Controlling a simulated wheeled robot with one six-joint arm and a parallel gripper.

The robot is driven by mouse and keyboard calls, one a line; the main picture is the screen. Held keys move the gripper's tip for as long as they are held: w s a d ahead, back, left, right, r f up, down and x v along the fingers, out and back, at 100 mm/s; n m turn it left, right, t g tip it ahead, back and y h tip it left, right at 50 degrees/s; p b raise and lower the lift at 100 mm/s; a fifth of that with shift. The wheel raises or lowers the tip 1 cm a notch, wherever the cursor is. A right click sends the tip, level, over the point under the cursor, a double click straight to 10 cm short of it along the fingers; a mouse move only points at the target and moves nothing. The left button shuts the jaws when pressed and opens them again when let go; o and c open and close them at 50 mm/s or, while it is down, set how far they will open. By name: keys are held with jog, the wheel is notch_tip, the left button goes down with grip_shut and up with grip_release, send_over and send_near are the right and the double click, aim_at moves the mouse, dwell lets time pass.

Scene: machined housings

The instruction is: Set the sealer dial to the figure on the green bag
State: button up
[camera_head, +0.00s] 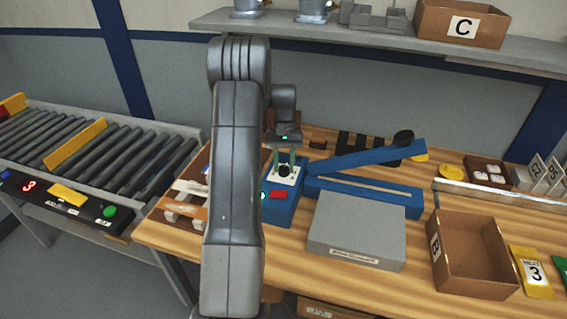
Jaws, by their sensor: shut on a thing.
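The blue sealer (365,194) stands on the wooden bench, its long blue arm raised at a slant. Its control box at the left end carries a white plate with a black dial (285,172), a red button and small lights. My gripper (286,163) points down over this plate, its fingers shut on the dial. The dial's marks are too small to read. A green piece, perhaps the green bag (562,291), shows at the right edge, cut off by the frame; no figure on it is readable. Beside it lies a yellow bag (535,285) with a label reading 3.
A grey block (355,228) sits in front of the sealer, with an open cardboard box (470,286) to its right. A roller conveyor (90,150) with a red 3 display is at left. A shelf (365,36) spans the back wall.

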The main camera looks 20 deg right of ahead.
jog(key=m+y, duration=0.1)
jog(key=m, duration=0.2)
jog(key=m+t+y, duration=0.1)
jog(key=m, duration=0.2)
jog(key=shift+s+d+m+t, duration=0.1)
jog(key=shift+d+m+t, duration=0.1)
jog(key=shift+m+t, duration=0.1)
jog(key=m+t, duration=0.1)
jog(key=m, duration=0.1)
jog(key=m+y, duration=0.1)
jog(key=m, duration=0.2)
jog(key=shift+s+t, duration=0.15)
jog(key=shift+t, duration=0.25)
jog(key=shift+m, duration=0.3)
jog(key=o, duration=1)
jog(key=shift+c, duration=0.2)
jog(key=shift+r, duration=0.1)
jog(key=b+v, duration=0.1)
jog(key=v, duration=1.2)
jog(key=shift+s+d+r+b, duration=0.1)
jog(key=shift+r+b, duration=0.25)
jog(key=shift+f, duration=0.15)
